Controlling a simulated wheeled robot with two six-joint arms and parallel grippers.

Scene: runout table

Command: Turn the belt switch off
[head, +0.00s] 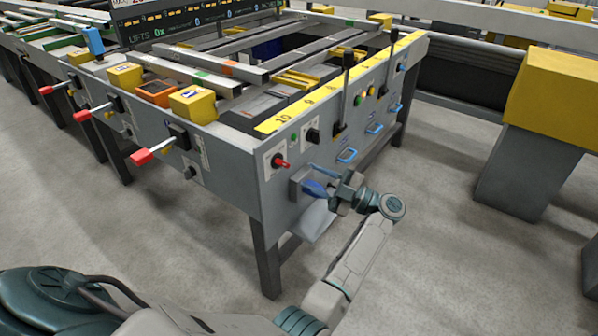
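The front end panel (270,190) of the runout table carries several controls. A red-handled switch (280,161) sits on a white plate near the left corner. A black rotary knob (313,136) is to its upper right. Their labels are too small to read, so I cannot tell which is the belt switch. My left gripper (332,191) is at this blue part, right of and below the red switch. Its fingertips are unclear, and contact cannot be told. My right gripper is out of view.
Black upright levers (347,75) and blue handles (347,156) line the panel to the right. Red-tipped levers (143,157) stick out on the left side. A yellow and grey post (545,110) stands at right. The floor before the panel is clear.

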